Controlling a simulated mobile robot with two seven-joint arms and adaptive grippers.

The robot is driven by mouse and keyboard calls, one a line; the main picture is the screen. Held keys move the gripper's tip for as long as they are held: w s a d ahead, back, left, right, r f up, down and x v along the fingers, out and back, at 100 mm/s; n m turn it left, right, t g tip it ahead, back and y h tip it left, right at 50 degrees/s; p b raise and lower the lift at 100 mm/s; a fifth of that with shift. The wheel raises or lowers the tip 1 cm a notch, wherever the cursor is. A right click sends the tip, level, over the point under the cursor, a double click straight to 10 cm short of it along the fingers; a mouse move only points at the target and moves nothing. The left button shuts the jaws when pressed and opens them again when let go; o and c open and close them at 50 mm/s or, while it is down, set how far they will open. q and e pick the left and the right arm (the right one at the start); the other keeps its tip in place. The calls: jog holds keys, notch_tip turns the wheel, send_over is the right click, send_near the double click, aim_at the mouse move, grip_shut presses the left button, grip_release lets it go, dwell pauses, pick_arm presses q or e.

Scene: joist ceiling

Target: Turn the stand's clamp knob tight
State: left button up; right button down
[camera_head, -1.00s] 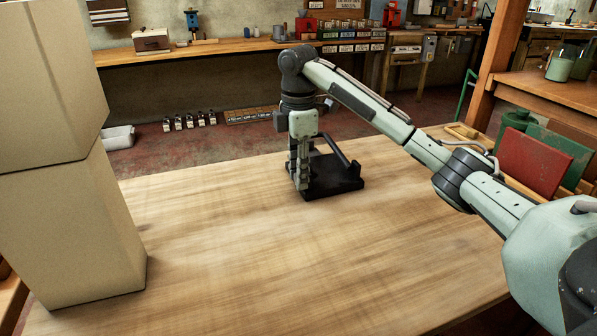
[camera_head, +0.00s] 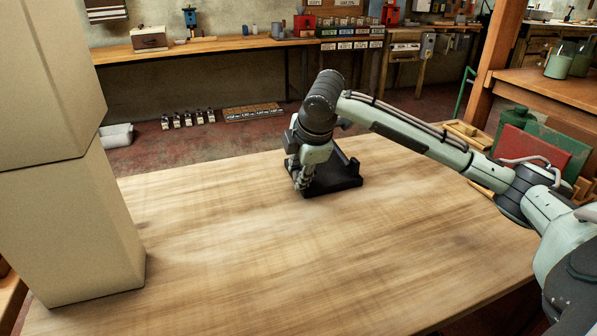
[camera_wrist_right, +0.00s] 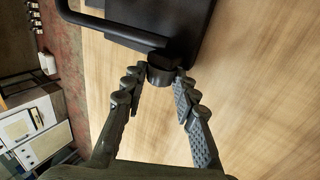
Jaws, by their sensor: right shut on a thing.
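The black stand (camera_head: 345,183) sits on the wooden table, with its slanted bar visible beside my right wrist. In the right wrist view its dark plate (camera_wrist_right: 180,20) and bent bar (camera_wrist_right: 112,33) show at the top. The round dark clamp knob (camera_wrist_right: 162,72) sits at the near edge of the stand. My right gripper (camera_head: 299,184) is at the stand's left side in the head view. It is shut on the knob, with the fingertips on either side of it. The wrist hides the knob in the head view. My left gripper is in neither view.
Two stacked cardboard boxes (camera_head: 75,225) stand at the table's left. The wooden tabletop (camera_head: 270,260) is bare in front of the stand. Red and green panels (camera_head: 530,153) stand beyond the table's right edge. A workbench runs along the back wall.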

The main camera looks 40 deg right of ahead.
jog(key=c, duration=1.2)
grip_release()
jog(key=shift+o, duration=0.2)
jog(key=v, duration=1.2)
jog(key=shift+d, duration=0.1)
